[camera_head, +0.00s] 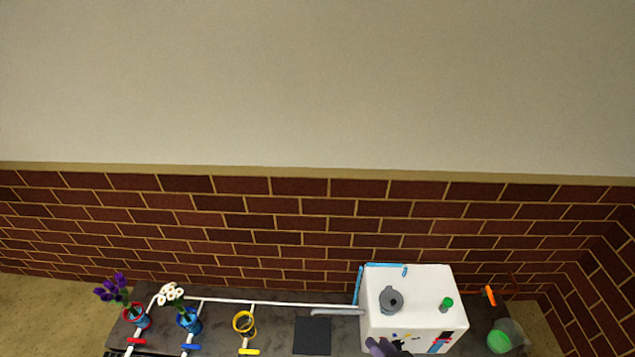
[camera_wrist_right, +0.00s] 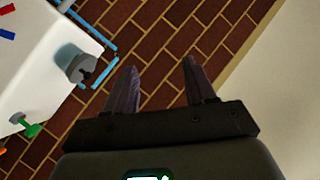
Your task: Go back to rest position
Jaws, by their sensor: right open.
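My right gripper (camera_head: 383,347) shows at the bottom of the head view, in front of the white box (camera_head: 425,285). In the right wrist view its two fingers (camera_wrist_right: 160,85) are apart, with only brick wall between and beyond them. Nothing is held in it. The white box also shows at the left of the wrist view (camera_wrist_right: 35,70), to one side of the fingers. My left gripper is in neither view.
Purple flowers (camera_head: 113,290) and white flowers (camera_head: 170,294) stand in pots at the left. A yellow pot (camera_head: 243,323) is empty-looking. A grey knob-like object (camera_head: 391,299) and a green one (camera_head: 446,304) are on the box. A brick wall (camera_head: 280,225) rises behind.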

